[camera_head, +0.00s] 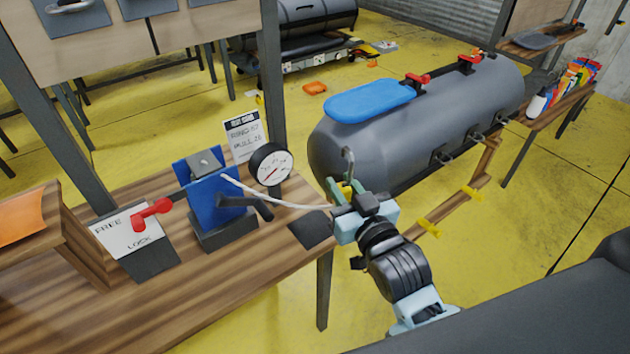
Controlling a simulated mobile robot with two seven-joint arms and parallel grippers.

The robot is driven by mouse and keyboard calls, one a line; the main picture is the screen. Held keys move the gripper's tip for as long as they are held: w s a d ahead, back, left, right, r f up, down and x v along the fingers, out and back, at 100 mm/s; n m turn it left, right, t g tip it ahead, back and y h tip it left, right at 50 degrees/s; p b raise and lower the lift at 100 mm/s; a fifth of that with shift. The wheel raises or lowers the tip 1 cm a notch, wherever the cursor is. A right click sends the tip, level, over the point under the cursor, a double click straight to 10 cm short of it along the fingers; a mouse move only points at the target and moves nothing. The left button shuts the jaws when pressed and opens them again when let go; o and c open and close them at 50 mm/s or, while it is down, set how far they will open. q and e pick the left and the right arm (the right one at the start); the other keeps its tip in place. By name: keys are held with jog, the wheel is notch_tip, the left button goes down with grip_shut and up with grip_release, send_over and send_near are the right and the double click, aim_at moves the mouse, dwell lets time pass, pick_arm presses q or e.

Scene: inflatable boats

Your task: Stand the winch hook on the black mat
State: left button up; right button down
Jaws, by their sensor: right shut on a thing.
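The winch hook (348,160) is a small grey hook that points up from my right gripper (343,190). My right gripper is shut on it, and the gripper hides its lower part. The hook is upright or nearly so, to the right of and above the black mat (312,229) in the picture. The black mat lies bare on the right end of the wooden bench. A white line (285,204) runs from the blue winch (212,197) to the area of my right gripper. My left gripper is not in view.
A round gauge (270,165) and a printed sign (244,135) stand behind the mat. A red lever (152,212) sits on the FREE/LOCK plate at the left. A large grey inflatable tube (430,125) lies behind my right gripper.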

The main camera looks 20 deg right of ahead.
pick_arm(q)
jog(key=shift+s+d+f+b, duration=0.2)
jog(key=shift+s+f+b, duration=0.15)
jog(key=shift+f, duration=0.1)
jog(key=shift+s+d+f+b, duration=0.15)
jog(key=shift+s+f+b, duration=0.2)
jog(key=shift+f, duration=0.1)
pick_arm(e)
jog(key=w+a+f+n+g+y, duration=0.1)
jog(key=w+a+f+n+y, duration=0.1)
jog(key=w+f, duration=0.6)
jog(key=shift+w+a+n+y, duration=0.4)
jog(key=shift+w+a+y, duration=0.1)
jog(key=shift+w+y, duration=0.6)
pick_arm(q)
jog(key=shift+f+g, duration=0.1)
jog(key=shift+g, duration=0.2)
pick_arm(e)
jog(key=shift+w+f, duration=0.1)
jog(key=shift+f, duration=0.05)
